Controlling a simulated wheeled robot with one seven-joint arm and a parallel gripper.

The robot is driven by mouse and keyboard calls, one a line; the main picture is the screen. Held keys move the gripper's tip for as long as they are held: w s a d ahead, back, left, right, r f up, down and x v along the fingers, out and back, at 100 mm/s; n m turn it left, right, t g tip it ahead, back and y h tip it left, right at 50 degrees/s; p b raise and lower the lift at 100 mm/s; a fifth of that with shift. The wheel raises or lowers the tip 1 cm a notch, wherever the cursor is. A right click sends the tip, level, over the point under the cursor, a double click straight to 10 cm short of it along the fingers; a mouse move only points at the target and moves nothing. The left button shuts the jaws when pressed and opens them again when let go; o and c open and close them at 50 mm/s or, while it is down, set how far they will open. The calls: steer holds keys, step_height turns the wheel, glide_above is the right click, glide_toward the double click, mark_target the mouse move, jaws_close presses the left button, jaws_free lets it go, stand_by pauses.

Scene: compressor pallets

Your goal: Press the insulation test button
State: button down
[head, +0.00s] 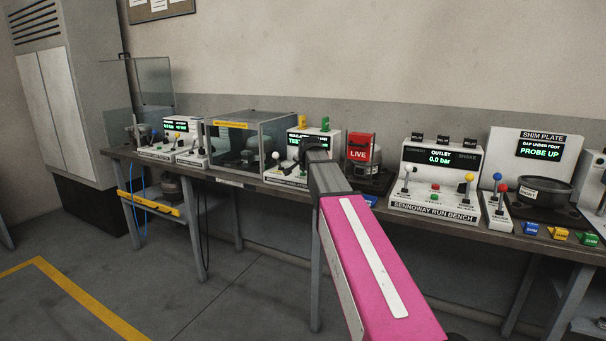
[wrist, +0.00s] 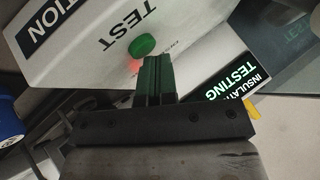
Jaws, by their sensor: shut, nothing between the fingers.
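The insulation tester is a white box (head: 297,172) on the bench, partly hidden behind my arm in the head view. Its green round button (wrist: 142,46) shows in the wrist view, beside the printed word TEST. A screen (wrist: 235,80) there reads INSULATION TESTING. My gripper (wrist: 152,62) is shut and empty, its fingertips right at the near edge of the green button. I cannot tell whether they touch it. A small red glow shows just beside the fingertips. In the head view my gripper (head: 313,147) is a dark shape in front of the tester.
A red LIVE box (head: 361,148) stands right of the tester, then the run bench panel (head: 434,183) with levers and the shim plate station (head: 541,149). A clear-walled enclosure (head: 249,136) is on the left. The floor in front is clear.

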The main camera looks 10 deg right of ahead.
steer(key=shift+r, duration=0.95)
steer(key=shift+r, duration=2.5)
